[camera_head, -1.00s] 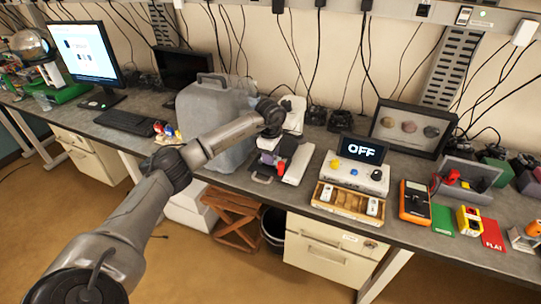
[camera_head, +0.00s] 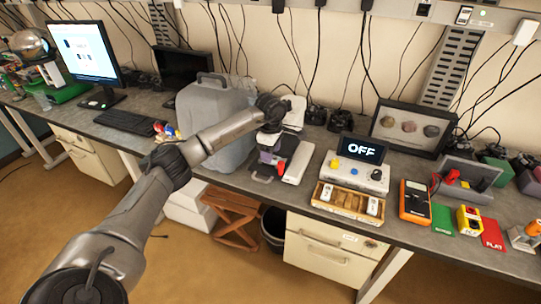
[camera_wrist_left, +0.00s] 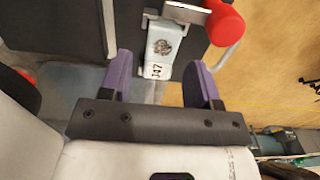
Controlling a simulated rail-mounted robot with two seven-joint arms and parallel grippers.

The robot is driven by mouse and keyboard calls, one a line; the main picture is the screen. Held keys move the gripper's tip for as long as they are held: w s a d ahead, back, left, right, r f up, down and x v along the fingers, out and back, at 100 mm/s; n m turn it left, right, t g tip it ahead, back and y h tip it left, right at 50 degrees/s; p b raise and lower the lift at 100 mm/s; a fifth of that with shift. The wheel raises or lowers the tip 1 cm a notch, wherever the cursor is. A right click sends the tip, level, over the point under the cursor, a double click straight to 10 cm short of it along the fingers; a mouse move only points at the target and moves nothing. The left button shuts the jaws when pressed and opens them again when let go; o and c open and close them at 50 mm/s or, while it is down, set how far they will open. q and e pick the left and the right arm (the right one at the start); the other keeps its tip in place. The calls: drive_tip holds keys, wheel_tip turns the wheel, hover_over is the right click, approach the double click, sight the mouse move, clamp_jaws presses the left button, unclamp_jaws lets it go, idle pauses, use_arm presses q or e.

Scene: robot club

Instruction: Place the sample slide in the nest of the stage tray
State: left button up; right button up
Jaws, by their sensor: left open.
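The sample slide (camera_wrist_left: 161,48), pale with a dark round specimen and the label "J47", lies on the dark stage tray (camera_wrist_left: 70,28) in the left wrist view. Its far end is by a metal clip, and its labelled end projects past the tray edge. My left gripper (camera_wrist_left: 162,75) is open, its purple fingers on either side of the labelled end with visible gaps. In the head view my left gripper (camera_head: 268,160) is over the stage tray (camera_head: 262,178); the slide cannot be made out there. Whether the slide is fully seated cannot be told. My right gripper is not in view.
A red knob (camera_wrist_left: 224,24) is close beside the slide. A wooden slide holder (camera_head: 348,204) and a control box with an "OFF" screen (camera_head: 361,150) stand to the right.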

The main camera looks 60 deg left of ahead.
use_arm(q)
wheel_tip(320, 180, up, 10)
drive_tip(key=w+d+f+m+t+h, duration=0.15)
drive_tip(key=w+d+f+h, duration=0.3)
drive_tip(key=d, duration=0.75)
drive_tip(key=w+d+f+t+h, duration=0.3)
drive_tip(key=d+f, duration=0.2)
drive_tip(key=d, duration=0.7)
drive_tip(key=s+d+r+n+t+h, duration=0.1)
drive_tip(key=s+d+n+t+h, duration=0.2)
drive_tip(key=d+n+t+h, duration=0.9)
drive_tip(key=s+a+f+n+g+y, duration=0.1)
drive_tip(key=s+f+n+y, duration=0.55)
drive_tip(key=n+y, duration=0.6)
drive_tip(key=s+a+f+n+g+y, duration=0.1)
drive_tip(key=s+f+n+y, duration=0.7)
drive_tip(key=n, duration=0.7)
drive_tip(key=s+d+f+n+g, duration=0.1)
drive_tip(key=s+f+n+g, duration=0.1)
drive_tip(key=s, duration=0.4)
drive_tip(key=s+d+f+n+g, duration=0.1)
drive_tip(key=s+f+n+g, duration=0.1)
drive_tip(key=s+g, duration=0.3)
drive_tip(key=s+d+f+n+g+h, duration=0.1)
drive_tip(key=s+g, duration=0.3)
drive_tip(key=s, duration=0.4)
drive_tip(key=shift+s+d+f+n, duration=0.25)
drive_tip(key=shift+f+n, duration=0.65)
